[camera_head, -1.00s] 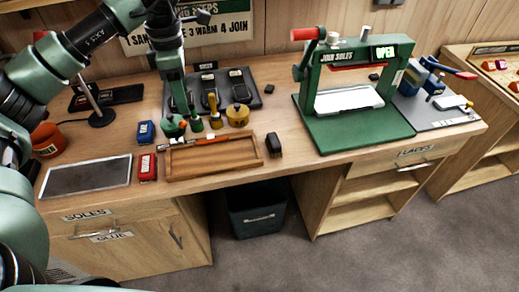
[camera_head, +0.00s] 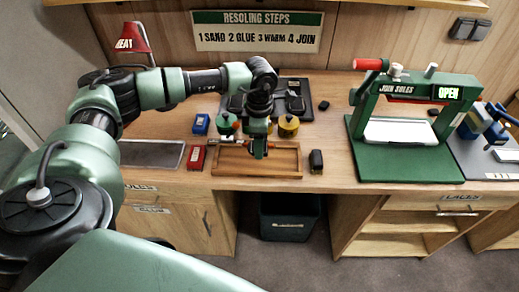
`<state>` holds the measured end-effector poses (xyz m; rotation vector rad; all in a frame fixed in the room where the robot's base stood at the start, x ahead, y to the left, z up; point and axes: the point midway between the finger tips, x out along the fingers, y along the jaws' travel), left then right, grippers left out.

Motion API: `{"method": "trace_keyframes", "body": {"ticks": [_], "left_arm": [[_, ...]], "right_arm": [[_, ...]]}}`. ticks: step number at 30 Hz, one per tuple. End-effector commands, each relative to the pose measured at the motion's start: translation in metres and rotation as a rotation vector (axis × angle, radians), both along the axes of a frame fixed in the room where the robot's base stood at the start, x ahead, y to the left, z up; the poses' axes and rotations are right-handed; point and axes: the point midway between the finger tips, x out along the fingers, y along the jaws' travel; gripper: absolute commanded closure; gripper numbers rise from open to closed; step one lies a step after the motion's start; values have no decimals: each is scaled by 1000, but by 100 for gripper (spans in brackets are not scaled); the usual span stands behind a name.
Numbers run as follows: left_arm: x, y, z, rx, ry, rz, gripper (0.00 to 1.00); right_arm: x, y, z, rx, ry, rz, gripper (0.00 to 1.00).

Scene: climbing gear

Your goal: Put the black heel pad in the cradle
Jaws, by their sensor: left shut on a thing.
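My left gripper (camera_head: 258,152) hangs fingers down over the shallow wooden tray (camera_head: 285,172) on the bench. It is shut, but what it holds is too small and dark to make out. A small black block (camera_head: 316,161) stands just right of the tray. A smaller black piece (camera_head: 323,105) lies farther back, left of the green press. I cannot tell which black piece is the heel pad. The green press (camera_head: 405,168) has a white bed (camera_head: 400,132), empty as far as I can see; whether this is the cradle is unclear. My right gripper is out of view.
A blue box (camera_head: 200,123), a red box (camera_head: 195,158), a yellow pot (camera_head: 289,126) and a dark mat with soles stand nearby. A flat dark plate (camera_head: 150,154) lies left. Bench between block and press is clear.

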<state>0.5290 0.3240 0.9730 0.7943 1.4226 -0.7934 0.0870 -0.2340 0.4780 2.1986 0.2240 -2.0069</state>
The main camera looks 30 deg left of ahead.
Motion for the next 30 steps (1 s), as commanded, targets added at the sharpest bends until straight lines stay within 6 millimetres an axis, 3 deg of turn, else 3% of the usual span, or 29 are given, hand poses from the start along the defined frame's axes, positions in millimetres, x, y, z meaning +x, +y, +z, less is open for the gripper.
{"method": "trace_keyframes", "body": {"ticks": [10, 23, 24, 30], "left_arm": [[0, -1, -42, -1, 1, 0, 88], [0, 0, -51, 0, 0, -1, 88], [0, 0, -49, 1, -1, -1, 40], [0, 0, -49, 0, 0, -1, 39]], "right_arm": [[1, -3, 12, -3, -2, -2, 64], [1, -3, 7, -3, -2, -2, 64], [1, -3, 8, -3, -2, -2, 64], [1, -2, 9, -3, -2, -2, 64]]}}
